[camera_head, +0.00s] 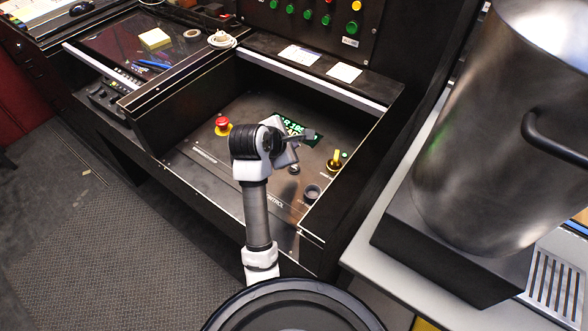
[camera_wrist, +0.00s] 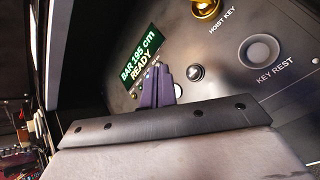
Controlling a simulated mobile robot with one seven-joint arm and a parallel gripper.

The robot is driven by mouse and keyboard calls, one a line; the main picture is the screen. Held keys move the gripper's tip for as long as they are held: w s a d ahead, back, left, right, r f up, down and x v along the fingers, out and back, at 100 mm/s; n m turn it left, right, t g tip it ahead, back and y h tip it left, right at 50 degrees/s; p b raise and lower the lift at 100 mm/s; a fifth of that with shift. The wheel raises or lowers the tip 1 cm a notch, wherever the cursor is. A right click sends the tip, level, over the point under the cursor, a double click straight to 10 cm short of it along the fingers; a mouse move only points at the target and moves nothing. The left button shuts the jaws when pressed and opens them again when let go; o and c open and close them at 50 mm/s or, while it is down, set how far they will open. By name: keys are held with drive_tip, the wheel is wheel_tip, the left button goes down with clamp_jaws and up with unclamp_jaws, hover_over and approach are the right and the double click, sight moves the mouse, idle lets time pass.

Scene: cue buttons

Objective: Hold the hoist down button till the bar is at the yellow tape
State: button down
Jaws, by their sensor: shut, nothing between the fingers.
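The control panel (camera_head: 215,155) lies in a recessed black desk well. Its green display (camera_wrist: 143,55) reads "BAR 195 cm READY" in the wrist view; it is partly covered by my arm in the head view (camera_head: 290,124). My gripper (camera_head: 311,136) is shut and empty above the panel, and its fingers show in front of the display's lower edge in the wrist view (camera_wrist: 160,90). No control is legibly marked hoist down. I cannot make out the bar or the yellow tape.
A gold hoist key (camera_head: 334,163) stands up on the panel, with the round key rest (camera_head: 312,193) nearer. A red mushroom button (camera_head: 222,127) is at the left. Raised walls border the well. A large metal pot (camera_head: 490,130) stands right.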

sight(292, 170)
wheel_tip(292, 170, down, 7)
drive_tip(key=b, duration=0.4)
drive_tip(key=shift+b, duration=0.35)
drive_tip(key=shift+f, duration=0.1)
idle(1.4)
drive_tip(key=shift+f+b, duration=0.35)
